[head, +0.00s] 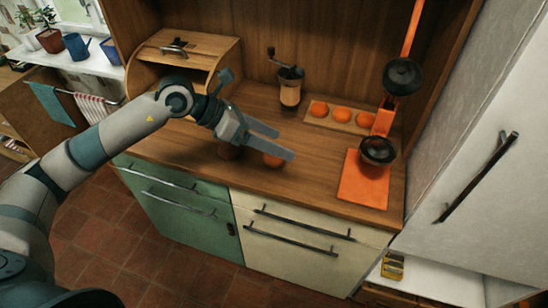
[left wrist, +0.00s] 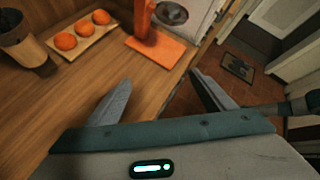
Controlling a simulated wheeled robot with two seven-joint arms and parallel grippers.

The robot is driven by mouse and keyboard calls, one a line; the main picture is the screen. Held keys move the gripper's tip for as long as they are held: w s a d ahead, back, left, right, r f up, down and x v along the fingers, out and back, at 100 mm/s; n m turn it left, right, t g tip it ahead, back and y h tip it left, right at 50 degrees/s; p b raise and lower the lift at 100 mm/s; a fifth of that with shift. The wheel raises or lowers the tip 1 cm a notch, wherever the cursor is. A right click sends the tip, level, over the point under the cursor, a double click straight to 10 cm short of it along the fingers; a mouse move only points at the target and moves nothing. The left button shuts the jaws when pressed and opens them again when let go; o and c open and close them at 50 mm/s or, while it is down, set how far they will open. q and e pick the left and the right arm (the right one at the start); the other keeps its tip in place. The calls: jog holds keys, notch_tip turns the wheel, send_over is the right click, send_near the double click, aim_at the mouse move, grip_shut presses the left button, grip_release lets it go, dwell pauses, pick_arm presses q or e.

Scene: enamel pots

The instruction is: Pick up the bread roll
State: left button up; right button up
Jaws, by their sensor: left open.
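My left gripper (head: 284,143) reaches in from the left over the wooden counter, with its two fingers apart and nothing between them. It also shows open in the left wrist view (left wrist: 160,80). No bread roll can be made out in the left wrist view.
A wooden bread bin (head: 203,45) stands at the back left. A grinder (head: 290,92) and a board with three oranges (head: 342,115) stand at the back. An orange press (head: 363,185) takes up the right end. The counter's front middle is clear.

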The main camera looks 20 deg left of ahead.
pick_arm(q)
jog(key=w+a+f+y, duration=0.1)
jog(key=w+a+y, duration=0.2)
jog(key=a, duration=0.8)
jog(key=shift+f+t+y, duration=0.3)
jog(key=shift+f+y, duration=0.05)
jog(key=shift+y, duration=0.65)
pick_arm(e)
jog(key=s, duration=0.1)
jog(key=s+f, duration=0.1)
jog(key=s, duration=0.1)
jog(key=s+d+f, duration=0.1)
jog(key=shift+s, duration=0.2)
jog(key=shift+r, duration=0.15)
pick_arm(q)
jog(key=p+x, duration=0.5)
jog(key=x, duration=0.6)
jog(key=shift+w+d+f, duration=0.15)
jog(key=shift+d+f, duration=0.1)
jog(key=shift+f, duration=0.3)
pick_arm(e)
jog(key=shift+a+r, duration=0.1)
jog(key=shift+r, duration=2.45)
jog(key=shift+r, duration=0.1)
